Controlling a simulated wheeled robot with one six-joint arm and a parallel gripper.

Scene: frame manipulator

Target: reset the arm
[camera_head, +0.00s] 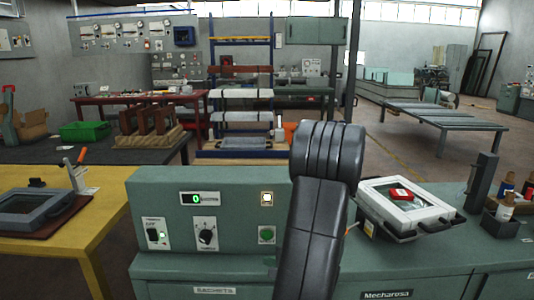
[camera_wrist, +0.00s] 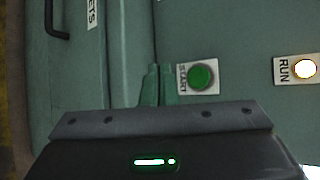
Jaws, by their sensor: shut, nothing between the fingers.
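My arm (camera_head: 322,190) rises through the middle of the head view, in front of a green control cabinet (camera_head: 160,190). My gripper (camera_wrist: 158,70) shows in the wrist view as two slim green fingers close together, shut and empty. The fingertips are beside the green START button (camera_wrist: 201,77), which also shows in the head view (camera_head: 266,235). I cannot tell whether they touch the cabinet. In the head view the fingers are mostly hidden or hard to make out.
The cabinet has a lit RUN lamp (camera_wrist: 304,69), a rotary knob (camera_head: 207,236), a switch (camera_head: 154,235) and a display reading 0 (camera_head: 199,198). A white frame (camera_head: 447,222) with a red item lies right of my arm. A yellow table (camera_head: 100,230) stands left.

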